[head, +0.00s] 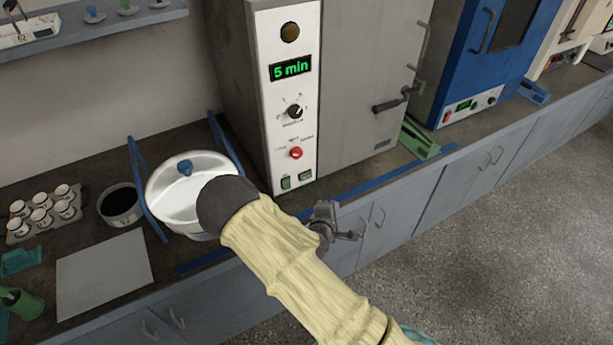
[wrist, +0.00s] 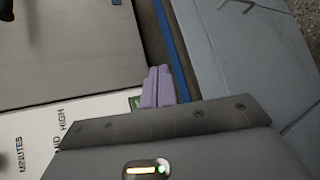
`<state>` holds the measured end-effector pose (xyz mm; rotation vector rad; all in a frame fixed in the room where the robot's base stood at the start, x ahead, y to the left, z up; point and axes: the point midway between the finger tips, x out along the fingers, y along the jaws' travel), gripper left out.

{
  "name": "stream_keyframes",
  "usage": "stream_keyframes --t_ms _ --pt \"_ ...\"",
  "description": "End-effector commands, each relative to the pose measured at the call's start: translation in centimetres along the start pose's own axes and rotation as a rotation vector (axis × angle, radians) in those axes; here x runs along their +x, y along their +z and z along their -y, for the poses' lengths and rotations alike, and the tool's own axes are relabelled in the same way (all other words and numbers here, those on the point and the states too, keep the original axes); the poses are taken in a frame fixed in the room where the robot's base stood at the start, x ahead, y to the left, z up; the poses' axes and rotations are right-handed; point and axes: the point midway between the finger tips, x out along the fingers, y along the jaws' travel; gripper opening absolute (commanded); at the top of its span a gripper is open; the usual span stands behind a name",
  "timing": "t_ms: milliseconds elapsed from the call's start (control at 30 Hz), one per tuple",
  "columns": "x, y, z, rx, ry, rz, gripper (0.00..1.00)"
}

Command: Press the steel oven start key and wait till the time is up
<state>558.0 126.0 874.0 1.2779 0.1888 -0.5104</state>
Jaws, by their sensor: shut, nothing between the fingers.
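The steel oven (head: 365,80) stands on the bench with its grey door closed.
A white lidded pot (head: 165,195) stands left of the oven, close to my arm. A cup rack (head: 45,215), a dark bowl (head: 120,203) and a grey sheet (head: 103,272) are farther left. A blue oven (head: 470,60) stands right. Floor in front is clear.

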Motion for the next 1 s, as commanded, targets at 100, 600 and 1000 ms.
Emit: stream_keyframes --t_ms 100,600,1000 --pt "-0.2 -1.8 -0.5 -0.171 0.135 -0.010 0.00" --pt "-0.3 -2.8 -1.1 -0.268 0.222 -0.010 0.00" --pt "1.6 -4.9 -2.7 -0.264 0.222 -0.012 0.00"
